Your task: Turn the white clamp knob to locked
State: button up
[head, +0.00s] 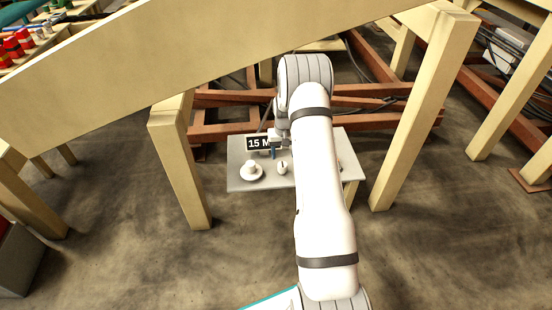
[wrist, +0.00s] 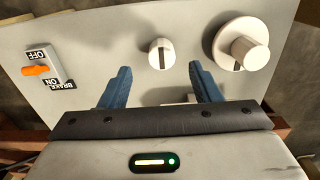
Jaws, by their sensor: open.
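A grey-white panel (head: 240,183) carries two white knobs. The small round knob (wrist: 161,53) has a dark pointer line that runs roughly up and down in the wrist view. It also shows in the head view (head: 282,168). The larger white knob (wrist: 243,46) is a thick post on a round disc, and shows left of the small one in the head view (head: 251,170). No clamp or locked label is readable, so I cannot tell which is the clamp knob. My gripper (wrist: 160,78) is open and empty, its blue fingers apart below the small knob in the wrist view.
An orange brake switch (wrist: 38,71) with OFF and ON labels sits on the panel. A black sign reading "15 M" (head: 258,143), partly hidden, stands at the panel's back. Pale beams and legs (head: 182,165) and reddish frames (head: 220,132) surround the panel.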

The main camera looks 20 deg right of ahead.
aim_at(283, 165)
jog(key=shift+w+f, duration=0.2)
jog(key=shift+w, duration=0.1)
jog(key=shift+w+d+f, duration=0.1)
jog(key=shift+f, duration=0.1)
notch_tip(283, 165, down, 7)
jog(key=b, duration=0.3)
jog(key=shift+f, duration=0.1)
jog(key=shift+c, duration=0.5)
jog(key=c, duration=0.9)
